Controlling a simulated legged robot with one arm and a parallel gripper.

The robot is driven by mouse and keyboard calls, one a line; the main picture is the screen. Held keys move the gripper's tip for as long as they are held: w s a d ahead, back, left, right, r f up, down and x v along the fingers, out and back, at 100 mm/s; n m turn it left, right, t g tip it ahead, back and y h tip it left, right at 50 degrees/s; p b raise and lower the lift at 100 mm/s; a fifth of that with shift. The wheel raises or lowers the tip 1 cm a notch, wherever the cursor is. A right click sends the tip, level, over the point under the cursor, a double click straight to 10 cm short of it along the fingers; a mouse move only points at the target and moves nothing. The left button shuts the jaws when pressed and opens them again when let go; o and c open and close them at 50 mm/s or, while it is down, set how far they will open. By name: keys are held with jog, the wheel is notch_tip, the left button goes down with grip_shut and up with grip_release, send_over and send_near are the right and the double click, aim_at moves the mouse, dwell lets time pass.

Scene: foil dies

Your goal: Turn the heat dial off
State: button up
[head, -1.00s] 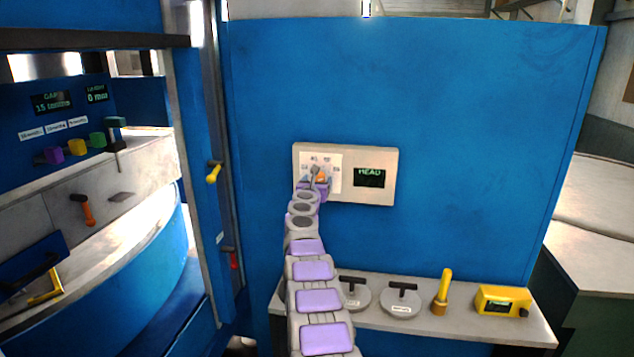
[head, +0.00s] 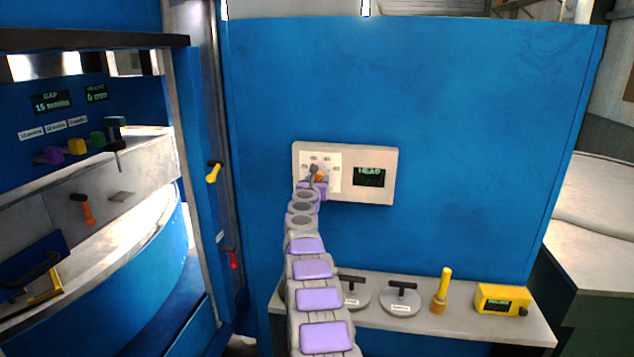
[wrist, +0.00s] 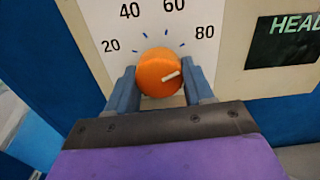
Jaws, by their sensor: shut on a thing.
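The heat dial is an orange round knob (wrist: 159,73) on a white scale plate (wrist: 105,15). The marks 20, 40, 60 and 80 show, and the knob's white pointer line points right and slightly up, below the 80. My gripper (wrist: 160,84) is shut on the knob, with one blue-grey finger on each side of it. In the head view the orange knob (head: 320,176) is partly hidden by my gripper (head: 315,176). A dark display (head: 369,177) reading "HEAD" sits right of the dial on the same pale panel (head: 346,151).
A shelf (head: 455,325) below the panel holds two grey discs with black handles (head: 401,299), a yellow-handled tool (head: 442,291) and a yellow box (head: 501,300). A machine with coloured knobs (head: 76,147) stands left. The blue wall (head: 470,130) right of the panel is clear.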

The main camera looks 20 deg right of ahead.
jog(key=n+p, duration=0.2)
jog(key=n, duration=0.1)
jog(key=shift+r+n, duration=0.2)
jog(key=shift+n, duration=0.1)
jog(key=n+p, duration=0.2)
jog(key=n, duration=0.2)
jog(key=shift+n, duration=0.3)
jog(key=n+p, duration=0.2)
jog(key=n, duration=0.1)
jog(key=shift+n+p, duration=0.3)
jog(key=shift+p, duration=0.1)
jog(key=n+p, duration=0.3)
jog(key=shift+n, duration=0.4)
jog(key=n+p, duration=0.4)
jog(key=shift+r+p, duration=0.1)
jog(key=shift+p, duration=0.2)
jog(key=n+p, duration=0.4)
jog(key=n, duration=0.1)
jog(key=shift+c, duration=0.2)
jog(key=shift+f+n+p, duration=0.35)
jog(key=shift+n+p, duration=0.5)
jog(key=shift+n, duration=0.05)
jog(key=shift+s+f, duration=0.1)
